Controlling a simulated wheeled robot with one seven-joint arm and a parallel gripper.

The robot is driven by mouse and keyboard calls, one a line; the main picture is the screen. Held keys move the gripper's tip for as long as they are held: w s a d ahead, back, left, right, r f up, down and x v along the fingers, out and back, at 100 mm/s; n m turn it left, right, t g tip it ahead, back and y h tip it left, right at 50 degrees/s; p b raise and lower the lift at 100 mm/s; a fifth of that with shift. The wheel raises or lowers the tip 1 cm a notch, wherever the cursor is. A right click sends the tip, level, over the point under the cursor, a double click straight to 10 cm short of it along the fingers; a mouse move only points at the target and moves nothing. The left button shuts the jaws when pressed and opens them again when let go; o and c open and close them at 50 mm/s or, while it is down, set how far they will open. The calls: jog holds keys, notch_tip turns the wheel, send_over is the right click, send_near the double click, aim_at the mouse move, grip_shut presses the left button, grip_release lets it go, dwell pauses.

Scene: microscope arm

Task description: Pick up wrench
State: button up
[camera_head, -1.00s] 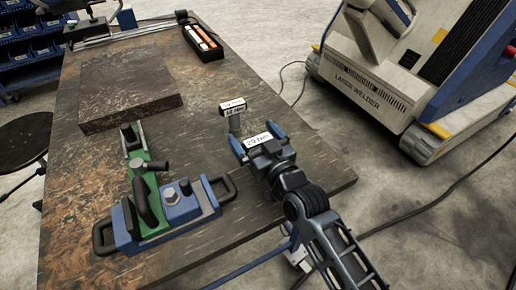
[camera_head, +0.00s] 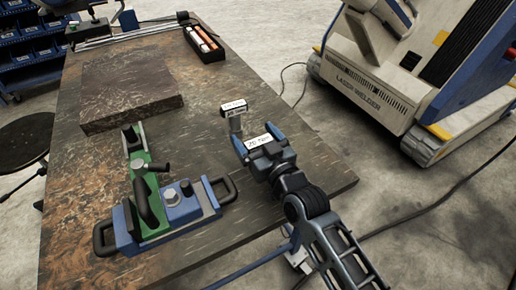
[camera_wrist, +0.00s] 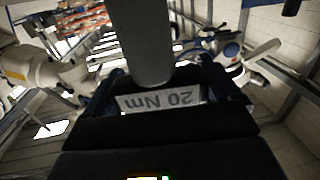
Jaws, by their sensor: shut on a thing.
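The wrench is a grey piece with a white "20 Nm" label (camera_head: 257,142), held between the blue fingertips of my gripper (camera_head: 254,139) over the right side of the table. In the wrist view the same label (camera_wrist: 160,99) sits upside down between the dark jaws, with a thick grey cylinder (camera_wrist: 143,40) above it. My gripper is shut on this wrench.
A green and blue clamp fixture (camera_head: 165,205) stands at the left front of the table. A dark flat block (camera_head: 130,92) and a black tray of coloured items (camera_head: 205,42) lie farther back. A laser welder (camera_head: 385,90) stands on the floor to the right.

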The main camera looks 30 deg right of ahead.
jog(key=shift+r, duration=0.2)
jog(key=shift+r, duration=0.6)
jog(key=s+d+r+b, duration=0.3)
jog(key=s+d+r, duration=0.4)
jog(key=d+r, duration=0.2)
jog(key=w+a+r+n+g+y, duration=0.1)
jog(key=a+y, duration=0.3)
jog(key=a, duration=0.6)
jog(key=w+a+r+n+g+y, duration=0.1)
jog(key=a+r+n+g+y, duration=0.1)
jog(key=a, duration=0.9)
jog(key=w+a+r+n+g+y, duration=0.1)
jog(key=a+n+y, duration=0.4)
jog(key=a, duration=0.6)
jog(key=shift+w+a+r+g+y, duration=0.25)
jog(key=shift+w+r+g+y, duration=0.05)
jog(key=shift+r, duration=0.45)
jog(key=shift+f+b, duration=0.1)
jog(key=shift+b, duration=0.2)
jog(key=shift+f+b, duration=2.25)
jog(key=shift+f, duration=0.2)
